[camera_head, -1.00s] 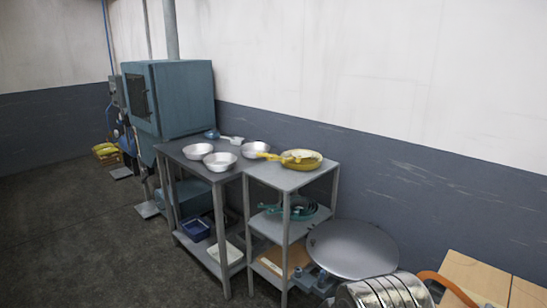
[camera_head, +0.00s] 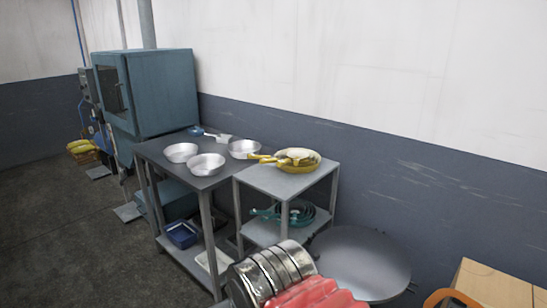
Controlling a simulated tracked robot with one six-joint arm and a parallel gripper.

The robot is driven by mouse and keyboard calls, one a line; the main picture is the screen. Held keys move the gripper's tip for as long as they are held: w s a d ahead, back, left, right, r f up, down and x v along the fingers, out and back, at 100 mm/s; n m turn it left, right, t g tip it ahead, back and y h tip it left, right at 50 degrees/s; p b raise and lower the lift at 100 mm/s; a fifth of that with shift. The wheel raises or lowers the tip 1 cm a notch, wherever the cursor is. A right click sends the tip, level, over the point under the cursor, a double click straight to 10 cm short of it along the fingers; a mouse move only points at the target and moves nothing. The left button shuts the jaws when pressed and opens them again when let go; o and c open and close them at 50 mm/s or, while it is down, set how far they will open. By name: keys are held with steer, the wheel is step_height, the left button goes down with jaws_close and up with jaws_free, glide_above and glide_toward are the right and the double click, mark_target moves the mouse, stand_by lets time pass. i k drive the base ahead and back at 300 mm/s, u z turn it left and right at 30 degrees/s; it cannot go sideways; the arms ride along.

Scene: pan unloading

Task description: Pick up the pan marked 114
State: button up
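No marking 114 can be read on any pan at this distance. Silver round pans sit on the grey table: one at the left (camera_head: 181,152), one nearer the front (camera_head: 206,165) and one at the back right (camera_head: 244,148). Yellow pans with handles (camera_head: 303,161) lie stacked on the top of the grey shelf unit to the right. Teal pans (camera_head: 297,212) are stacked on that unit's middle shelf, partly hidden by a post. A ribbed metal and red part of my arm shows at the bottom; my gripper is not in view.
A blue oven (camera_head: 160,90) stands behind the grey table (camera_head: 150,150). The grey shelf unit (camera_head: 285,182) adjoins the table. A round grey disc-topped stand (camera_head: 365,260) and a cardboard box (camera_head: 497,285) are at the right. Open floor (camera_head: 70,235) lies to the left.

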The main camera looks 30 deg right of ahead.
mark_target(297, 159)
steer(key=z, duration=0.05)
steer(key=i, duration=1.4)
steer(key=z, duration=0.35)
